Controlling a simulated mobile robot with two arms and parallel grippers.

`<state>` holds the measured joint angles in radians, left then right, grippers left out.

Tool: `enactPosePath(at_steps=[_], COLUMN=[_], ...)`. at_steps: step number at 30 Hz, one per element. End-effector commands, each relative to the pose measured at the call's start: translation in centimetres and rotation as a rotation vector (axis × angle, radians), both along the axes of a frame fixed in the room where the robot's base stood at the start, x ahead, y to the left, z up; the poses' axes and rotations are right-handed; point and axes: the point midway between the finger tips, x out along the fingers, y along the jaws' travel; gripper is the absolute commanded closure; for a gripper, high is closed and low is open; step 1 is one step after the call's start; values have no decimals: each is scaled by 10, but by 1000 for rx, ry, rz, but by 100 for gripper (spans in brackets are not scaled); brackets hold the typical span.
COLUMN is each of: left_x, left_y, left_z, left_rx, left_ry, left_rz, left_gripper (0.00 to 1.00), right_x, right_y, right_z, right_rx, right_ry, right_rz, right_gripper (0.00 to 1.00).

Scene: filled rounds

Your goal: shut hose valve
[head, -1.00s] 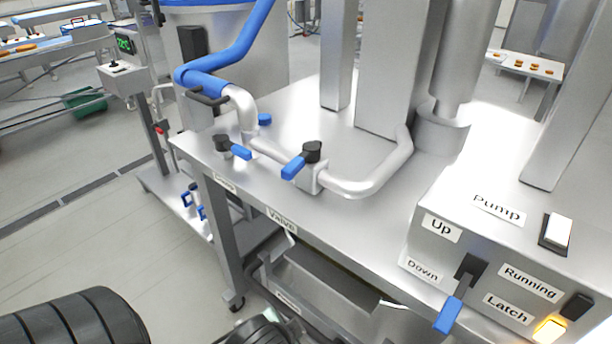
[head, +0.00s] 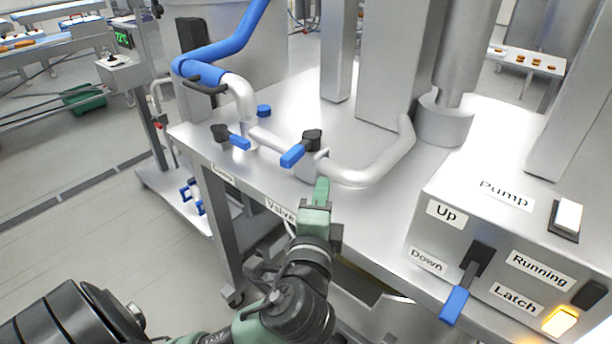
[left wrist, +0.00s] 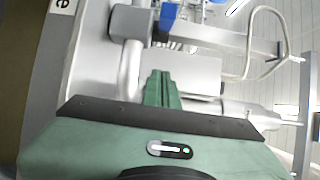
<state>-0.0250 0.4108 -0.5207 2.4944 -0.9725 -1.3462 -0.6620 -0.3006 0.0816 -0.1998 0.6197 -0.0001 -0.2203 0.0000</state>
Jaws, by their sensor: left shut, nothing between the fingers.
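Two valves with blue lever handles sit on the steel pipe (head: 375,172) on the metal table. The nearer valve (head: 297,154) has a black cap, and its lever points left and toward the front. The other valve (head: 232,138) is further left, near the blue hose (head: 230,55), with its lever pointing right. I cannot tell by name which one is the hose valve. My left gripper (head: 321,188) is shut and empty, just in front of and below the nearer valve, apart from its lever. Its green fingers show in the left wrist view (left wrist: 162,88). My right gripper is not in view.
A "Valve" label (head: 280,210) is on the table's front edge; another label to its left is unreadable. A pump control box (head: 490,245) with a blue lever and a lit amber latch lamp stands at right. Upright steel columns rise behind the pipe.

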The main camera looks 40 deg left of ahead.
Motion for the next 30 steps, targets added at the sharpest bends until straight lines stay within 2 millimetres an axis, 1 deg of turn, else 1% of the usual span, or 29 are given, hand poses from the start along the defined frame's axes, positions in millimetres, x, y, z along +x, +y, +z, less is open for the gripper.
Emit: enactPosePath(at_steps=[1, 2, 3, 8, 9, 12, 16, 20, 30], left_x=[10, 16, 24, 53, 50, 45, 43, 42, 42], left_y=[6, 9, 13, 28, 35, 49, 60, 64, 65], left_z=[-3, 4, 5, 5, 3, 3, 1, 0, 0], left_rx=[4, 6, 8, 4, 5, 5, 0, -2, -2], left_ry=[-7, -1, 0, 1, 5, 4, 4, 2, 1], left_rz=[3, 3, 3, 4, 3, 2, 1, 1, 0], left_gripper=[100, 100, 100, 100, 100, 100, 100, 100, 100], right_x=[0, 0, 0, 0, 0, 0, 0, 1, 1], right_y=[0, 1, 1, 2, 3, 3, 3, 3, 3], right_z=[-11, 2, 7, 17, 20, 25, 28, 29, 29], right_rx=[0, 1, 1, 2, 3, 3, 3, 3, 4], right_ry=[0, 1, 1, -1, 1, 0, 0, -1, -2], right_rz=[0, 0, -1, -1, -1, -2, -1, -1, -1], right_gripper=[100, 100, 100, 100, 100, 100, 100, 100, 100])
